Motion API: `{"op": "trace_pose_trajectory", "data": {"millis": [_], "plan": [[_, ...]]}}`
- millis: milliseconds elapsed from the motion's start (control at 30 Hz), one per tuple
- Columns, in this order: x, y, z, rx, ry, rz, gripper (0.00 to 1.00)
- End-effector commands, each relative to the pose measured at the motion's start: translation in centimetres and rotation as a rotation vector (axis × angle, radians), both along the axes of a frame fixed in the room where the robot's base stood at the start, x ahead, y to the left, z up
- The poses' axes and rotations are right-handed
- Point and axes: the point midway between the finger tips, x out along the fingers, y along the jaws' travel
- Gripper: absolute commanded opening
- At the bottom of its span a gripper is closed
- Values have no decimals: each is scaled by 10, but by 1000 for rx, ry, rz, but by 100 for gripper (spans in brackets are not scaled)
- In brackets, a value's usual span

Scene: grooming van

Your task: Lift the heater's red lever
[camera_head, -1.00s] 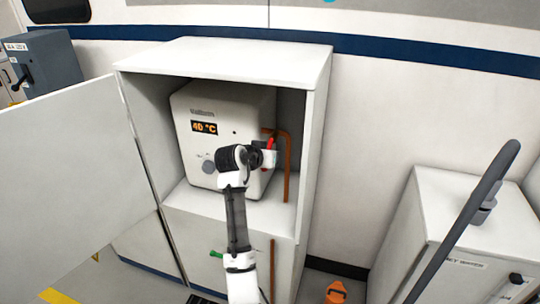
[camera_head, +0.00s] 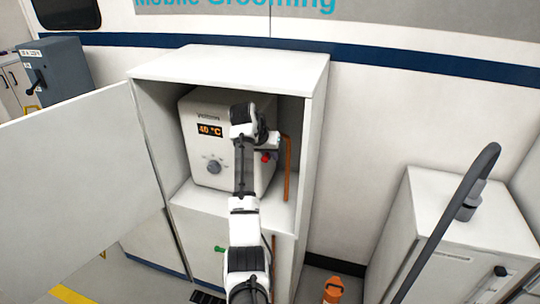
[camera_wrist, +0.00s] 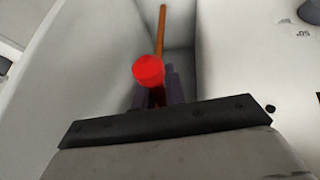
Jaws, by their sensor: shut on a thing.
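The heater (camera_head: 205,112) is a white box in the open cabinet, with an orange "40 °C" display and a grey knob. Its red lever (camera_head: 265,157) shows as a small red end at the heater's right side, beside my arm. In the wrist view the red lever end (camera_wrist: 149,70) is round and sits between the dark fingers of my gripper (camera_wrist: 154,90). My gripper is shut on it. The rest of the lever is hidden behind the fingers and my wrist.
The white cabinet (camera_head: 312,120) surrounds the heater closely, and its door (camera_head: 80,190) stands open to the left. A copper pipe (camera_head: 287,170) runs down right of the heater. A green handle (camera_head: 219,249) is below. An orange object (camera_head: 333,290) is on the floor.

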Motion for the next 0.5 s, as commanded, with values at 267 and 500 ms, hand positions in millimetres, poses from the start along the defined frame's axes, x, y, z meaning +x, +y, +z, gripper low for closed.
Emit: {"op": "trace_pose_trajectory", "data": {"millis": [267, 500], "plan": [[0, 0, 0, 4, 11, 0, 0], [0, 0, 0, 4, 9, -1, 21]]}}
